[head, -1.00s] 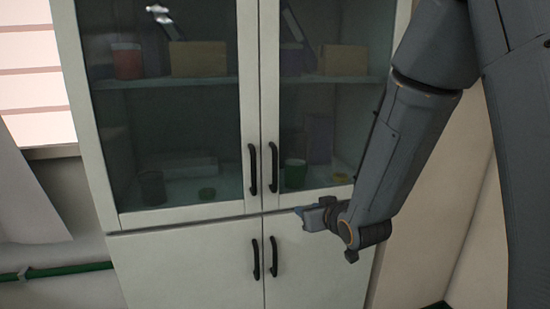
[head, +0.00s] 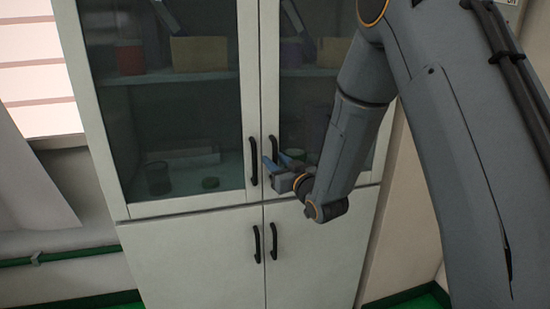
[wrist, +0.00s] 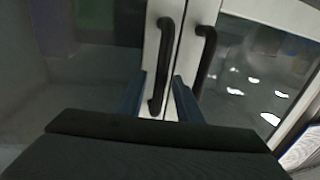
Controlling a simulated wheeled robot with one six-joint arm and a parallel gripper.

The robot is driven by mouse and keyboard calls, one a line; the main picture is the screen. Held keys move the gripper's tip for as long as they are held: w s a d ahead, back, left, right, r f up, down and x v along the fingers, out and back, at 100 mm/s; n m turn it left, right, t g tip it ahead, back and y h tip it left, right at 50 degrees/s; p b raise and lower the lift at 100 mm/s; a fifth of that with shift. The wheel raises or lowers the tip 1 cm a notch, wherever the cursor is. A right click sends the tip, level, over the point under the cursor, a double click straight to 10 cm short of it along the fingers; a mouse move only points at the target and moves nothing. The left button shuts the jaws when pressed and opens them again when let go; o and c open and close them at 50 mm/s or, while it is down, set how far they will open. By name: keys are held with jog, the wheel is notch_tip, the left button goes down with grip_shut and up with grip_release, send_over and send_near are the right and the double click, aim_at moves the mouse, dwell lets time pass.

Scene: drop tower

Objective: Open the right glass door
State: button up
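The right glass door (head: 308,120) of the tall white cabinet is shut, level with the left door. Its black upright bar handle (head: 275,150) is near the middle seam; its lower part is partly hidden by my gripper in the head view. My gripper (head: 278,163) is open, with its two blue fingers apart at this handle. In the wrist view, the same handle (wrist: 160,65) appears left of the seam, with its lower end between the open fingers (wrist: 160,97). I cannot tell whether the fingers touch it.
The left glass door's handle (head: 253,160) is close beside the right one. Two solid lower doors with black handles (head: 257,244) are shut below. Cups and boxes stand on shelves behind the glass. A wall is to the right, and a green pipe (head: 60,256) runs at the left.

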jog(key=shift+w+a, duration=0.15)
jog(key=shift+w, duration=0.15)
grip_shut()
